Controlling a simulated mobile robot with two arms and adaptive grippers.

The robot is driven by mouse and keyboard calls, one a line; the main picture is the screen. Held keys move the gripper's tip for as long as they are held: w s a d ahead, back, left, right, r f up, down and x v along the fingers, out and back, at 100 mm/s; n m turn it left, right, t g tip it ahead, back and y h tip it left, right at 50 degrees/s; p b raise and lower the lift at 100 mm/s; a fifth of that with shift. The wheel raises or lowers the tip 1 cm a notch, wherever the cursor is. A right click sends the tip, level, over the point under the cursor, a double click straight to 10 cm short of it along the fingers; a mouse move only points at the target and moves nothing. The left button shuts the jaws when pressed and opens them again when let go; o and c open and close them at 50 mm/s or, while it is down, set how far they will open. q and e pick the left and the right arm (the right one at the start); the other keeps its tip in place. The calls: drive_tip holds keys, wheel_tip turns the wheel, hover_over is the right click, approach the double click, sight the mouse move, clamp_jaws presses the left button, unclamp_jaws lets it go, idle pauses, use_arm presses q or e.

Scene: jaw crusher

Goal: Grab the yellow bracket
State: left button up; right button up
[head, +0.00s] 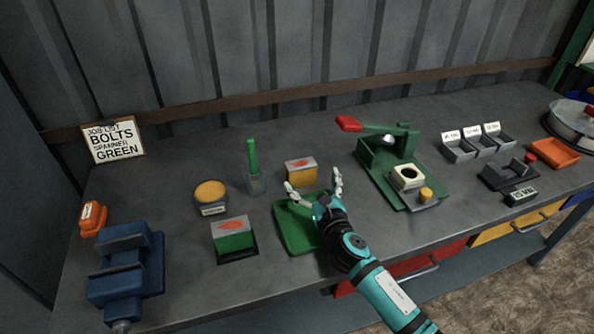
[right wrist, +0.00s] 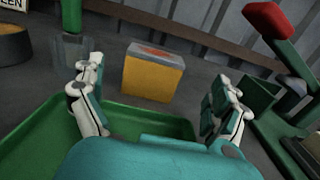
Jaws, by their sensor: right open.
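The yellow bracket (head: 300,174) looks like a boxy yellow piece with a grey top and a red mark. It stands upright on the bench behind the green tray (head: 293,236). In the right wrist view the yellow bracket (right wrist: 152,77) stands straight ahead, between the spread fingers in the picture. My right gripper (head: 314,181) is open and empty, over the back part of the tray and just in front of the bracket. Its fingers also show in the right wrist view (right wrist: 158,78), with a gap to the bracket. My left gripper is not in view.
A green-handled tool (head: 253,168) stands left of the bracket. A green press with a red lever (head: 388,160) stands to the right. A green-fronted box (head: 233,238), a round yellow-topped tin (head: 210,194) and a blue vise (head: 125,268) are further left. A corrugated wall closes the back.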

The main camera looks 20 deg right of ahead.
sight(303, 169)
drive_tip(key=shift+w+a+r, duration=0.1)
drive_tip(key=shift+w+r, duration=0.05)
drive_tip(key=shift+w, duration=0.45)
drive_tip(key=shift+w+a+r, duration=0.1)
drive_tip(key=shift+w, duration=0.45)
drive_tip(key=w, duration=0.4)
drive_tip(key=shift+w+a+f, duration=0.1)
drive_tip(key=shift+w+a, duration=0.15)
drive_tip(key=shift+w, duration=0.25)
drive_tip(key=c, duration=1.6)
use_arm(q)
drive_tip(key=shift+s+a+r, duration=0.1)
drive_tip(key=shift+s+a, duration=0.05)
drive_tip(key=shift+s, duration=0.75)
use_arm(e)
drive_tip(key=shift+c, duration=0.2)
